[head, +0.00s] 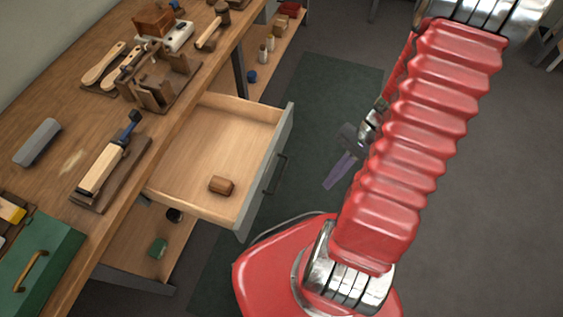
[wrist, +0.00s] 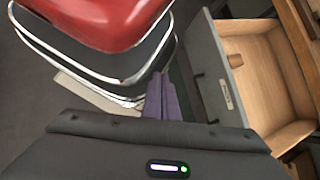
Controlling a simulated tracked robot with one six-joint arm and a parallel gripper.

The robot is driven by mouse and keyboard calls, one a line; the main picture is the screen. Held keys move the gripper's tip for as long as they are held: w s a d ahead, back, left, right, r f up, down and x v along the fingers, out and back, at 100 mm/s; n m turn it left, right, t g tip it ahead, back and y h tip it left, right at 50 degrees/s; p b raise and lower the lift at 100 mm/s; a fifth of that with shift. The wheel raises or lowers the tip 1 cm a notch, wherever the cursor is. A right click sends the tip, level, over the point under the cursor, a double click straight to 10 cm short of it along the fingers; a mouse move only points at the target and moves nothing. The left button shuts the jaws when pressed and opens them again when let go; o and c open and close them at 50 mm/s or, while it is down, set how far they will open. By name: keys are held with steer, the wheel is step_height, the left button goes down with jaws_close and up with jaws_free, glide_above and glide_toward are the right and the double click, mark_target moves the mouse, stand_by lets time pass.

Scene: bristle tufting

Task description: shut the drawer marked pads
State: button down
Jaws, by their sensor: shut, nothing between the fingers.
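The drawer (head: 215,145) stands pulled out from under the wooden workbench, with a grey front (head: 265,170) and a dark handle (head: 275,174). A small brown block (head: 221,185) lies inside it. In the wrist view the grey drawer front (wrist: 218,75) shows at the right, with a small label plate (wrist: 226,94) too small to read. My gripper (head: 330,186) has purple fingers, shut and empty. It is out in front of the drawer, to the right of its front in the head view, with a gap between. The fingers also show in the wrist view (wrist: 160,82).
The workbench top (head: 60,165) holds brushes, a wooden jig (head: 160,80), a grey block (head: 37,142) and a green box (head: 40,255). A lower shelf (head: 150,235) lies beneath the drawer. Floor and a green mat (head: 320,100) are clear in front.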

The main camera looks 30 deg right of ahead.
step_height(320, 180, down, 12)
steer(key=w+a+m+t+y, duration=0.1)
steer(key=a+m+t+y, duration=0.1)
steer(key=m+t+y, duration=0.65)
steer(key=w+d+m+t+h, duration=0.3)
steer(key=w+d+m+t, duration=0.1)
steer(key=w+m+t, duration=0.1)
steer(key=shift+d+r+m+t, duration=0.15)
steer(key=shift+r+m+t, duration=0.2)
steer(key=shift+t, duration=0.1)
steer(key=shift+h, duration=0.25)
glide_toward(272, 161)
steer(key=shift+r+x, duration=0.2)
steer(key=shift+x, duration=1.1)
steer(key=shift+r+x, duration=0.2)
steer(key=shift+x, duration=1.1)
steer(key=shift+w+a, duration=0.3)
steer(key=shift+a, duration=0.25)
